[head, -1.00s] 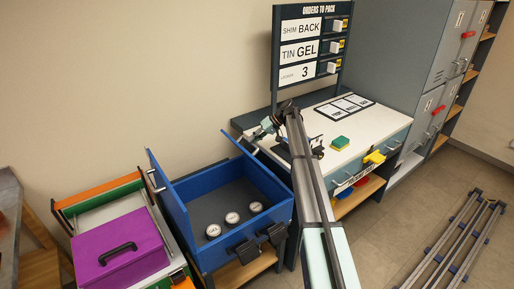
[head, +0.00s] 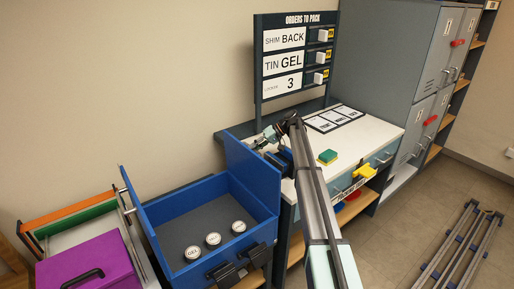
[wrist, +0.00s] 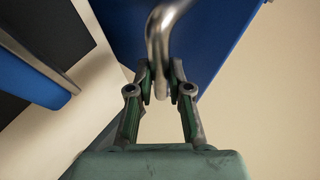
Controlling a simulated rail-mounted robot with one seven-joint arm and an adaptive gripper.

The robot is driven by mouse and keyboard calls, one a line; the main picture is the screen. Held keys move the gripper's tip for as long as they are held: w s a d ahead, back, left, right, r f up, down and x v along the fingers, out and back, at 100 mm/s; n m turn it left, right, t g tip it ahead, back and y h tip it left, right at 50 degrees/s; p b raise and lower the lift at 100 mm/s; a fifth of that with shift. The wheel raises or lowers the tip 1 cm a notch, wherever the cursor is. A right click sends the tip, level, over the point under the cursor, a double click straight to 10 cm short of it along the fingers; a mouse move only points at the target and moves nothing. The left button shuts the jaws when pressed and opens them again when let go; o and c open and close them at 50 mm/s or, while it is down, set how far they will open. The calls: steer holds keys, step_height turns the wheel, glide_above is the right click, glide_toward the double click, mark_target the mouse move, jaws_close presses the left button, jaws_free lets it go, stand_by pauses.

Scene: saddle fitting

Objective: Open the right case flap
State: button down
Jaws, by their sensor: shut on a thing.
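The blue case (head: 206,222) stands left of the workbench with its inside showing. Its right flap (head: 250,172) stands raised along the right side, and its left flap (head: 143,228) stands raised along the left side. My gripper (head: 264,138) is at the upper edge of the right flap in the head view. In the wrist view my gripper (wrist: 161,84) is shut on a bent metal handle (wrist: 157,40), beside a blue panel (wrist: 215,38). The exact contact is too small to tell in the head view.
Several round white tins (head: 213,239) lie in the case. A purple box (head: 92,264) is at left.

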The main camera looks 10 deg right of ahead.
steer(key=shift+s+a+f, duration=0.1)
steer(key=shift+s+f, duration=0.1)
steer(key=shift+f, duration=0.45)
steer(key=c, duration=1.5)
jaws_free()
steer(key=o, duration=0.4)
steer(key=shift+w+a+f, duration=0.1)
steer(key=shift+f, duration=0.05)
steer(key=shift+w+f, duration=0.1)
steer(key=shift+w, duration=0.1)
steer(key=shift+s+r, duration=0.1)
steer(key=shift+r, duration=0.25)
steer(key=shift+d+r, duration=0.2)
steer(key=shift+d, duration=0.15)
steer(key=v, duration=1.1)
steer(key=shift+d+r, duration=0.15)
